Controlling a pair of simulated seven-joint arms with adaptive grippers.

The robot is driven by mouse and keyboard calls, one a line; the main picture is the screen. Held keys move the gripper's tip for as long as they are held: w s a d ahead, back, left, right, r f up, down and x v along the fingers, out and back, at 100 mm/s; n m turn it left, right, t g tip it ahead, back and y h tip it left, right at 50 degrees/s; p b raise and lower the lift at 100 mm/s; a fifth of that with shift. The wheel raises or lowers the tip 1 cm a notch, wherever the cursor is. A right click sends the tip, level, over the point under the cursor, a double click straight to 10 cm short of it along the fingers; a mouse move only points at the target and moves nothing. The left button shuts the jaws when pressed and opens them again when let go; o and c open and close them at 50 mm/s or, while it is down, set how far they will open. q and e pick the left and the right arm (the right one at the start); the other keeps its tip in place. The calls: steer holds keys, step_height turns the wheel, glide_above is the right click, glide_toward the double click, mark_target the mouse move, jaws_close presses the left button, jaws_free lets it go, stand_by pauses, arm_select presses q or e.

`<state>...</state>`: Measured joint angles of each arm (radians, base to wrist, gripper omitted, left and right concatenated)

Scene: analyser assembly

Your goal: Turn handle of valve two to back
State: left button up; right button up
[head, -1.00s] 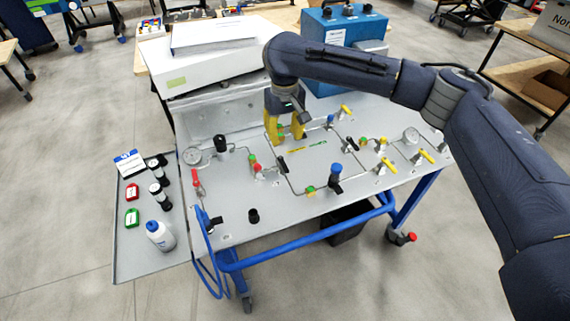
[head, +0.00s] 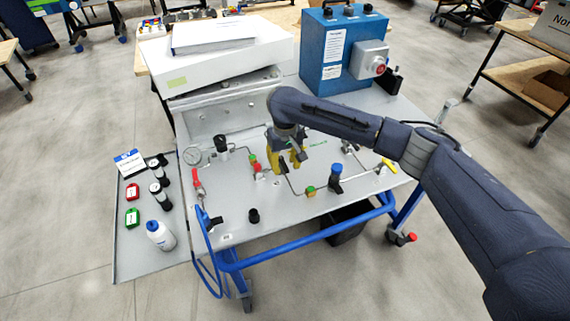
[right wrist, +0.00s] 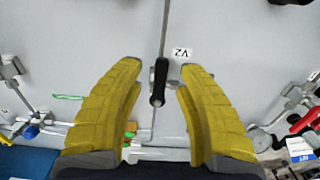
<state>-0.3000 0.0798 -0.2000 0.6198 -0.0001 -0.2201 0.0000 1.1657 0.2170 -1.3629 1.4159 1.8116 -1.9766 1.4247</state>
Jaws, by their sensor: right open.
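In the right wrist view, the black handle of valve two (right wrist: 159,80) stands between the two yellow fingers, on a thin metal tube beside a white V2 label (right wrist: 182,53). My right gripper (right wrist: 160,72) is open, with one finger on each side of the handle and a gap visible at both sides. In the head view, my right gripper (head: 285,168) is low over the panel (head: 235,210), and the wrist and fingers partly cover the valve. My left gripper is not in view.
A red-handled valve (head: 197,178) stands at the panel's left, and a blue-topped valve (head: 336,175) is right of the gripper. A blue box (head: 333,60) stands at the back. A side shelf holds a white bottle (head: 160,235) and small items.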

steer(key=shift+c, duration=0.2)
jaws_close()
stand_by(0.4)
